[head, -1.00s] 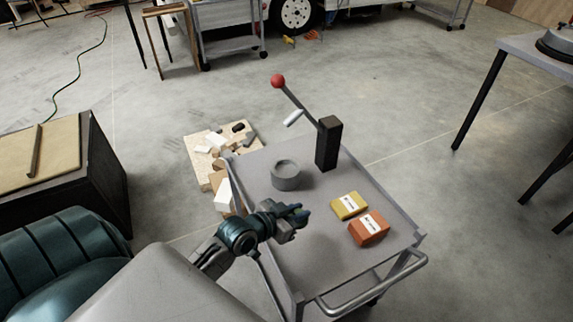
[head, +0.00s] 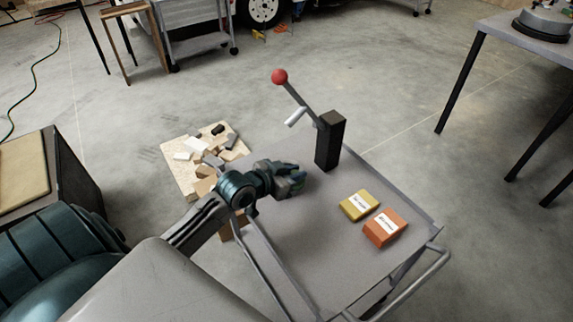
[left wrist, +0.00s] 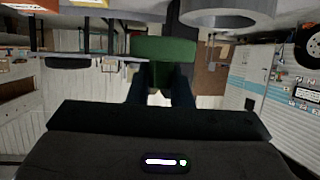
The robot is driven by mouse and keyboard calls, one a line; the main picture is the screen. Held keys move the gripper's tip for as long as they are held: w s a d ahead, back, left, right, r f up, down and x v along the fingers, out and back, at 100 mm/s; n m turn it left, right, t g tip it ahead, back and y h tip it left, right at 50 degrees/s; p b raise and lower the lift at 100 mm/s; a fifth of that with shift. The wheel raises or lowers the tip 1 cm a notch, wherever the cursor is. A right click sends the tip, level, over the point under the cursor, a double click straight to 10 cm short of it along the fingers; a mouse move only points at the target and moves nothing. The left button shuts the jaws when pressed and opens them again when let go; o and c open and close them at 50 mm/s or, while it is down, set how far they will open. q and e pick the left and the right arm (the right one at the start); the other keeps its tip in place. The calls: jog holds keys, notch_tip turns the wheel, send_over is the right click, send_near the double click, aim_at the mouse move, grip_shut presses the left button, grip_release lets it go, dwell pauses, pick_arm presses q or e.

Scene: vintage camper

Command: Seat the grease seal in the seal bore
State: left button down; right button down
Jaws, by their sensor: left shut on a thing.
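My left gripper (head: 297,182) is over the far left part of the grey cart top (head: 320,250). In the left wrist view its fingers (left wrist: 163,78) are shut on a green piece (left wrist: 163,49), which seems to be the grease seal. Only a trace of green shows in the head view. In the head view my gripper hides the ring. My right gripper is not in view.
A black post (head: 330,140) with a red-knobbed lever (head: 280,77) stands just beyond my gripper. A yellow box (head: 359,205) and an orange box (head: 385,228) lie on the cart's right side. A board with loose blocks (head: 205,150) lies on the floor. The cart's near middle is clear.

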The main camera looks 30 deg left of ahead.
pick_arm(q)
jog(key=w+a, duration=0.4)
jog(key=a, duration=0.1)
jog(key=shift+w+a+f, duration=0.2)
jog(key=shift+w+f, duration=0.1)
jog(key=shift+f, duration=0.05)
jog(key=shift+w+a, duration=0.1)
jog(key=shift+a, duration=0.05)
notch_tip(320, 180, down, 3)
jog(key=shift+r+b, duration=0.1)
jog(key=shift+b, duration=0.2)
jog(key=shift+f, duration=0.35)
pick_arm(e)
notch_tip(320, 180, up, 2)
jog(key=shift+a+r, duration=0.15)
pick_arm(q)
jog(key=shift+f, duration=0.15)
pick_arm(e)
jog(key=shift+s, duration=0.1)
pick_arm(q)
jog(key=c, duration=1.3)
grip_release()
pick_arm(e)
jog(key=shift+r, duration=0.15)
